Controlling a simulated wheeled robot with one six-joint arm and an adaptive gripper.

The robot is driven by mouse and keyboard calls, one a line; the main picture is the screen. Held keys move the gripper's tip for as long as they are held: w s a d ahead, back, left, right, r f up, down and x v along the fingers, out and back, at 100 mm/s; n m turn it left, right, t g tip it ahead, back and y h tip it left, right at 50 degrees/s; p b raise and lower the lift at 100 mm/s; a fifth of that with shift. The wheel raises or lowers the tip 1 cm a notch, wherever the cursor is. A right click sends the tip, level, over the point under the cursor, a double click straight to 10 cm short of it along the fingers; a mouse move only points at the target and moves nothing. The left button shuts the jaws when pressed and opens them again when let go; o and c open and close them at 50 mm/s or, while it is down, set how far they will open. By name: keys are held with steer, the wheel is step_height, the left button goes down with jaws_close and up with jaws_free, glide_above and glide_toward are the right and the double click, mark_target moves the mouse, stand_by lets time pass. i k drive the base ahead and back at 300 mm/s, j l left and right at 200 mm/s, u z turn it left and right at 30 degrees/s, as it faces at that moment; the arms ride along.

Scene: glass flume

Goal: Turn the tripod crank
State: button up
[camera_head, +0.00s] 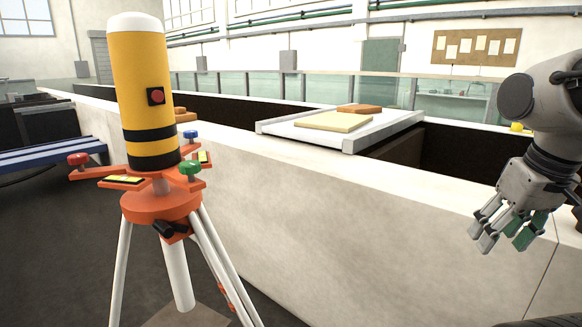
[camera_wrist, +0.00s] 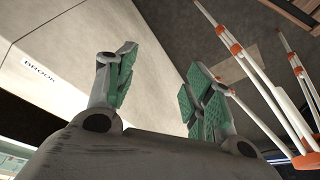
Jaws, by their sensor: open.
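The tripod (camera_head: 162,205) stands at the left in the head view, with an orange top and white legs. A yellow cylinder with black bands (camera_head: 142,90) sits upright on it. A short black crank (camera_head: 168,230) sticks out below the orange top. The tripod's white legs with orange joints (camera_wrist: 262,110) show at the right in the wrist view. My gripper (camera_head: 510,228) is at the far right in the head view, well apart from the tripod. Its green-padded fingers (camera_wrist: 160,88) are spread and empty in the wrist view. The crank is not clear in the wrist view.
A pale flume wall (camera_head: 330,195) runs behind the tripod toward my arm. A white tray (camera_head: 370,130) with boards spans the flume. Red, blue and green knobs (camera_head: 190,168) surround the cylinder's foot. Open air lies between tripod and gripper.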

mark_target(166, 230)
steer(key=u, duration=1.3)
